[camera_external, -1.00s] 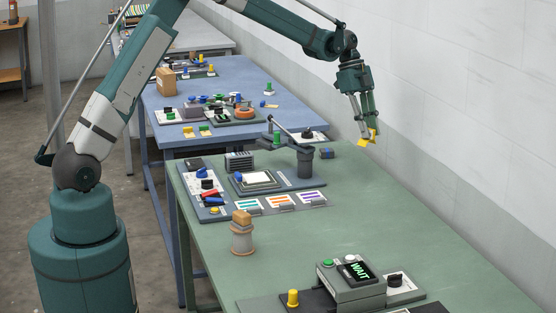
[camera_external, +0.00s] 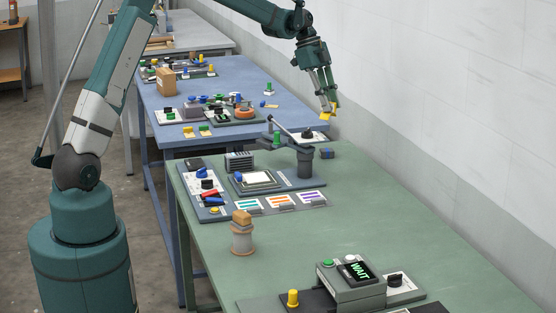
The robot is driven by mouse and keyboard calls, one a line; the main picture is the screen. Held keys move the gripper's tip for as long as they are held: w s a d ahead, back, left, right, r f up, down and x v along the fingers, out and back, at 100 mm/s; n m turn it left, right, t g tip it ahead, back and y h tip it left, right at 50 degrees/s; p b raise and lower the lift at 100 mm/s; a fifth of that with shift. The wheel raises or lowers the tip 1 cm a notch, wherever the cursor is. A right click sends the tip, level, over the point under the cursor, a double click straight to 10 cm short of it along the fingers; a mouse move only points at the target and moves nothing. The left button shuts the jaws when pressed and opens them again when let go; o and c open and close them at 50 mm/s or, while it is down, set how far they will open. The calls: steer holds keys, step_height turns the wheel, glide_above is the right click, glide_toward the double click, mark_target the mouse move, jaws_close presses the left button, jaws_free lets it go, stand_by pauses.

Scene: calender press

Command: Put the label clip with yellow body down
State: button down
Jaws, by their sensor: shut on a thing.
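My gripper (camera_external: 327,108) is shut on the yellow label clip (camera_external: 327,112), whose yellow body shows between and below the fingertips. The gripper points down. In the picture it lies over the right end of the blue table, near the wall. The clip appears to be held above the surface, though its exact height cannot be told. Part of the clip is hidden by the fingers.
The green table (camera_external: 380,220) has free room at its middle and right. A dark post with an arm (camera_external: 305,160) stands near its back. A device reading WAIT (camera_external: 352,285) is in front. The blue table (camera_external: 230,80) holds several parts, including yellow pieces (camera_external: 189,132).

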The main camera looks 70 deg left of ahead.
steer(key=s+a+n+t+y, duration=0.1)
steer(key=s+a+n, duration=0.2)
steer(key=s+a, duration=1)
steer(key=s+a+n+t+y, duration=0.1)
steer(key=s+a+n, duration=0.1)
steer(key=s+a, duration=1.1)
steer(key=s+d+f, duration=0.1)
steer(key=f, duration=0.4)
steer(key=s+d+f, duration=0.2)
steer(key=f, duration=0.4)
steer(key=shift+s+f+y, duration=0.15)
steer(key=shift+s+y, duration=0.1)
steer(key=shift+y, duration=0.05)
steer(key=shift+f, duration=0.1)
steer(key=shift+f, duration=3)
steer(key=shift+f, duration=0.15)
steer(key=shift+f, duration=1.7)
steer(key=shift+f, duration=0.15)
